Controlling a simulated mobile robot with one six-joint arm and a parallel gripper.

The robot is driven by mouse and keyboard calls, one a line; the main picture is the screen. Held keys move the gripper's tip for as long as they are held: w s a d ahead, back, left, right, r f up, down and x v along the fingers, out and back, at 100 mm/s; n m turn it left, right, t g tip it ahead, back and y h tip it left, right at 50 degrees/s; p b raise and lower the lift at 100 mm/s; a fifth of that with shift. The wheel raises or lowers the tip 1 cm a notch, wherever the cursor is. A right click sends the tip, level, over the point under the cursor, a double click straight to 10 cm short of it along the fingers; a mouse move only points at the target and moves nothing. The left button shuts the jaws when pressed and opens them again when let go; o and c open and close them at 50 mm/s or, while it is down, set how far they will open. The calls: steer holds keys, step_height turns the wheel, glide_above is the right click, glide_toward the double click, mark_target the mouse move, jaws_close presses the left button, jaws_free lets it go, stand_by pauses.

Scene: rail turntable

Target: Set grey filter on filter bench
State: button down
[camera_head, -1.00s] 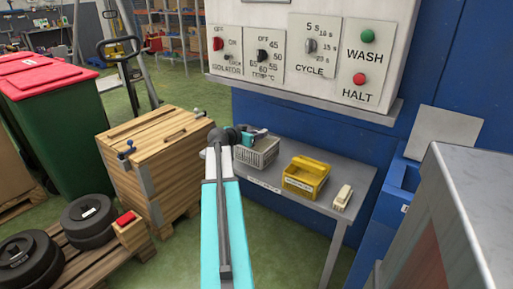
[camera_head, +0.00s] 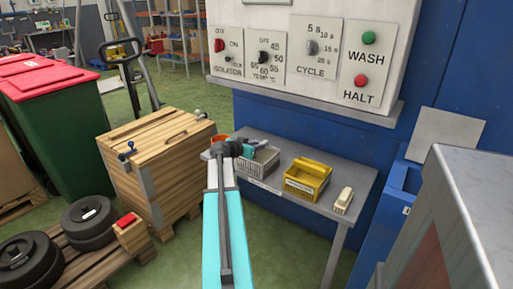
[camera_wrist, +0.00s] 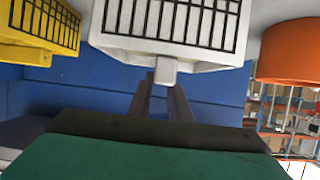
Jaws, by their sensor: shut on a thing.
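The grey filter (camera_head: 262,161) is a pale, box-shaped piece with a dark grid, at the left part of the grey filter bench (camera_head: 350,172) in the head view. In the wrist view the grey filter (camera_wrist: 170,22) fills the top middle, and its small tab points down to my fingers. My gripper (camera_head: 243,148) is at its back left side; in the wrist view my gripper (camera_wrist: 163,88) is shut on this tab. My arm hides part of the bench's left end. I cannot tell whether the filter's underside touches the bench top.
A yellow filter (camera_head: 307,180) stands just right of the grey one, with a small cream object (camera_head: 343,201) beyond it. An orange round thing (camera_wrist: 287,48) is close on the other side. A wooden crate (camera_head: 160,165) stands left of the bench; the control panel (camera_head: 300,55) hangs above.

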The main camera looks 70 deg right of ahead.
stand_by(0.3)
steer(key=c, duration=1.6)
jaws_free()
steer(key=shift+c, duration=0.2)
steer(key=shift+r, duration=0.1)
steer(key=v, duration=1.2)
